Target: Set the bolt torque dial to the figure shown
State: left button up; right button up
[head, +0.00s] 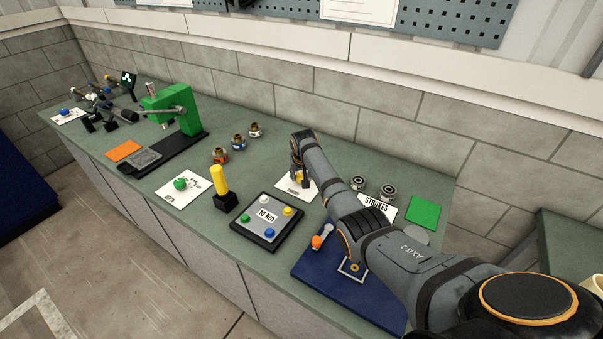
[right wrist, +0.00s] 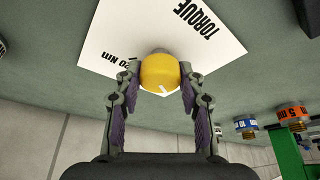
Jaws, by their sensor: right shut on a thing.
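A yellow dial knob (right wrist: 160,72) with a white pointer mark on its face stands at a white torque card (right wrist: 205,35). The card reads "TORQUE" and, partly covered, what looks like "20 Nm". My right gripper (right wrist: 160,85) is shut on the yellow knob, with one finger on each side. In the head view my right gripper (head: 299,173) reaches down over the same card (head: 285,185), and only a little of the knob shows. A grey panel (head: 256,228) carries a label that seems to read "10 Nm". My left gripper is not in view.
A yellow post (head: 219,180) on a black base stands left of the panel. Bearings (head: 388,193), a "STROKES" card (head: 376,207) and a blue mat (head: 318,288) lie near my right arm.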

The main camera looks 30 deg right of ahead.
jog(key=shift+m+g+h+b, duration=0.3)
jog(key=shift+m+h, duration=0.3)
jog(key=shift+m, duration=1.4)
jog(key=o, duration=1.2)
jog(key=shift+c, duration=0.2)
jog(key=shift+r, duration=0.1)
jog(key=v, duration=1.1)
jog(key=shift+r, duration=0.35)
jog(key=shift+a, duration=0.15)
